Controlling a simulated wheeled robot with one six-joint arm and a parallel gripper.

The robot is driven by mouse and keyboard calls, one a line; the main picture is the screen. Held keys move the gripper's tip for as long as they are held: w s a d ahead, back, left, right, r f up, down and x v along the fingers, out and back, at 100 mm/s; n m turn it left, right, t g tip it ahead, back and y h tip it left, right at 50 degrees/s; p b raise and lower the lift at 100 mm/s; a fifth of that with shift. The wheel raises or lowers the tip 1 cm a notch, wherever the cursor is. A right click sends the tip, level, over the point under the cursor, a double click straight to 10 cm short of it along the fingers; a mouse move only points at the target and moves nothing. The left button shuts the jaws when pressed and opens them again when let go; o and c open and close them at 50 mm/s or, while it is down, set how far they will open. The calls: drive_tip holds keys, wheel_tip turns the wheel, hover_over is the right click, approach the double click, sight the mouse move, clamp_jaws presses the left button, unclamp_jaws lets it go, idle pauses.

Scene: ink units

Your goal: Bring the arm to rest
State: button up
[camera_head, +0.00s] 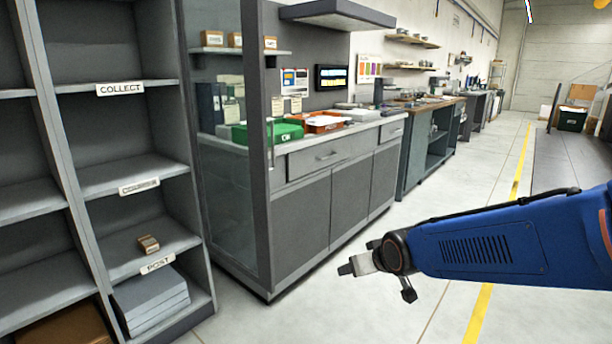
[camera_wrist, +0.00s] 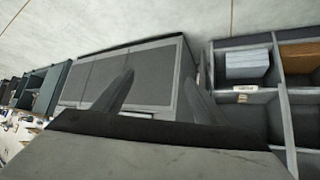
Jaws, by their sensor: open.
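My blue arm (camera_head: 490,245) reaches in from the right edge of the head view, held out over the floor. My gripper (camera_head: 347,269) is at its left end, in front of the grey cabinet (camera_head: 325,200) and apart from it. In the wrist view my gripper (camera_wrist: 160,95) shows two dark fingers spread apart with nothing between them. The wrist picture is turned over, with the cabinet front (camera_wrist: 130,75) behind the fingers.
A grey shelf unit (camera_head: 120,125) with labels stands at the left; a small brown box (camera_head: 148,244) sits on a lower shelf. A green tray (camera_head: 268,132) and an orange tray (camera_head: 322,122) are on the counter. Floor (camera_head: 375,315) around my gripper is clear.

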drive_tip(key=s+d+m+g+h, duration=0.1)
drive_tip(key=s+d, duration=0.4)
drive_tip(key=s, duration=0.4)
drive_tip(key=s+d+r+m+g, duration=0.1)
drive_tip(key=s+d, duration=0.4)
drive_tip(key=s, duration=0.4)
drive_tip(key=s+d+m+g+h, duration=0.1)
drive_tip(key=s+d, duration=0.3)
drive_tip(key=s, duration=0.5)
drive_tip(key=shift+s+d+r+m+g+h, duration=0.3)
drive_tip(key=shift+s+d+r+m+g, duration=0.1)
drive_tip(key=shift+g, duration=0.1)
